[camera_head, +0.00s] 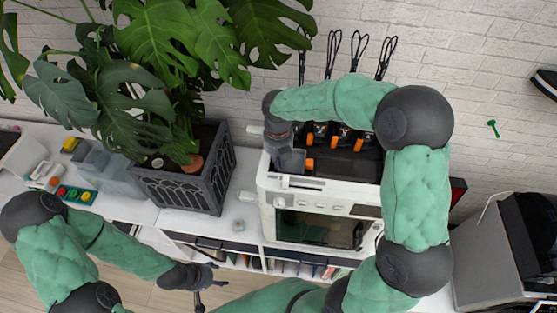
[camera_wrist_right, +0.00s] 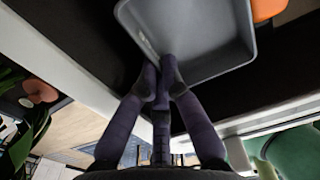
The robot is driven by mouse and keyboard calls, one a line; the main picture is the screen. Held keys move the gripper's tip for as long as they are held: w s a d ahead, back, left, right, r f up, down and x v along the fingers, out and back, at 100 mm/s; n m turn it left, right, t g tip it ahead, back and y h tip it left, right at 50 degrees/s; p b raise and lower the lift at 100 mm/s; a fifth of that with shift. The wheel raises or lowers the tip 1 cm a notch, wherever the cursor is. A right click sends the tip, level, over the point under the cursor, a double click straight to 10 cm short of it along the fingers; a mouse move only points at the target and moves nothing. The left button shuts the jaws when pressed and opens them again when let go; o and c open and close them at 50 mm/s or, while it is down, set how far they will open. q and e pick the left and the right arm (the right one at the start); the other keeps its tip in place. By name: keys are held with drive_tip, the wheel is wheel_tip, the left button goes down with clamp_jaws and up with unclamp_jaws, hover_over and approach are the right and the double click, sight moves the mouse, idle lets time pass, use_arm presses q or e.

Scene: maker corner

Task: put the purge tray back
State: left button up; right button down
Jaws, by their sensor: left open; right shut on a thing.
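The grey purge tray (camera_wrist_right: 205,25) is a shallow open tray in the right wrist view, over a dark surface. My right gripper (camera_wrist_right: 163,82) is shut on its near rim. In the head view the purge tray (camera_head: 293,161) shows small at the left end of the dark recess on top of the white machine (camera_head: 300,203), below my right gripper (camera_head: 283,143). My right arm hides part of the recess. I cannot tell whether the tray touches the recess floor. My left gripper (camera_head: 205,284) is open and empty at the lower middle, in front of the shelf.
Several orange-tipped parts (camera_head: 337,141) stand in the recess. A dark planter (camera_head: 190,180) with a large plant stands left of the machine. A panel with coloured buttons (camera_head: 72,194) lies far left. A grey box-shaped machine (camera_head: 492,262) stands right.

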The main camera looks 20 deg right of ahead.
drive_tip(key=shift+s+f, duration=0.1)
drive_tip(key=shift+f, duration=0.05)
drive_tip(key=c, duration=1.4)
unclamp_jaws()
wheel_tip(320, 180, up, 12)
drive_tip(key=shift+a+r+b, duration=0.1)
drive_tip(key=shift+r+b, duration=0.1)
drive_tip(key=shift+b, duration=0.2)
